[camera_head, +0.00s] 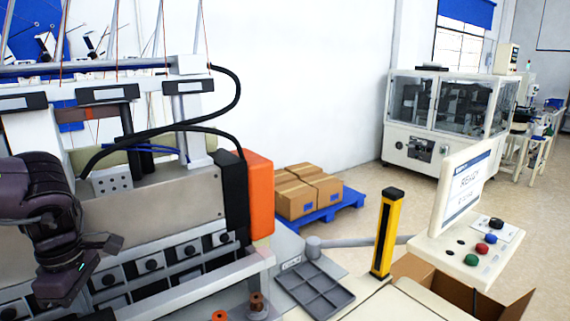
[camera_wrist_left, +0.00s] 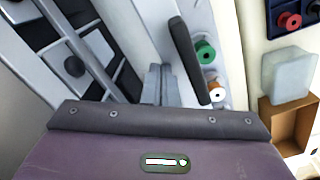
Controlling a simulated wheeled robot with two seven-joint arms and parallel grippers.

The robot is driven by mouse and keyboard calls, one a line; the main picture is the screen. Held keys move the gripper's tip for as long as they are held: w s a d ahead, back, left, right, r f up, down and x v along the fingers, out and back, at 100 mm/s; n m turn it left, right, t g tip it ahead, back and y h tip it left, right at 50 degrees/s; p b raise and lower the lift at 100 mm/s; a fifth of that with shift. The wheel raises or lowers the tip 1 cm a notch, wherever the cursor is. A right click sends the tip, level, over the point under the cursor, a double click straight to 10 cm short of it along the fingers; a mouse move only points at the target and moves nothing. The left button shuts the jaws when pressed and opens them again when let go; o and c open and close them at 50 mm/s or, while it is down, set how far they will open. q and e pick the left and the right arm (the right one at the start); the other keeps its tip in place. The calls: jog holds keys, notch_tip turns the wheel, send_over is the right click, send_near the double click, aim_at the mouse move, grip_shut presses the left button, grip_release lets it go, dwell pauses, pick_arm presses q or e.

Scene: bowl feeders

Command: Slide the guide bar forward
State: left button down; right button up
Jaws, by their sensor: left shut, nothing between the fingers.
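A long pale bar (camera_head: 215,286), which looks like the guide bar, runs along the machine's front below a row of dark blocks with round knobs. A pale diagonal rail also shows in the left wrist view (camera_wrist_left: 78,48), but I cannot tell whether it is the same bar. My left gripper (camera_head: 62,300) hangs over the machine's front at the left, and its arm hides part of the machine. In the left wrist view, its grey fingers (camera_wrist_left: 160,86) are together and empty. I cannot tell whether they touch the bar. My right gripper is not in view.
A dark upright piece (camera_wrist_left: 189,60) stands beside green (camera_wrist_left: 205,52) and orange (camera_wrist_left: 215,84) spools. A grey compartment tray (camera_head: 312,288) is right of the machine. A yellow post (camera_head: 386,234) and a control panel (camera_head: 470,250) stand farther right. Cartons (camera_head: 305,190) sit behind.

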aim_at(82, 320)
pick_arm(q)
jog(key=shift+s+d+f, duration=0.2)
jog(key=shift+s+d, duration=0.4)
jog(key=shift+s, duration=0.25)
jog(key=shift+s+d+f, duration=0.15)
jog(key=shift+s+d, duration=0.45)
jog(key=shift+s, duration=0.2)
jog(key=shift+w+a, duration=0.1)
jog(key=shift+w, duration=0.05)
jog(key=shift+w+a+p, duration=0.2)
jog(key=shift+p, duration=0.15)
jog(key=shift+w+r+p, duration=0.1)
jog(key=shift+r+p, duration=0.3)
notch_tip(82, 320, up, 8)
jog(key=p, duration=0.7)
jog(key=shift+w+a+r+p, duration=0.15)
jog(key=shift+w+r+p, duration=0.1)
jog(key=shift+p, duration=0.1)
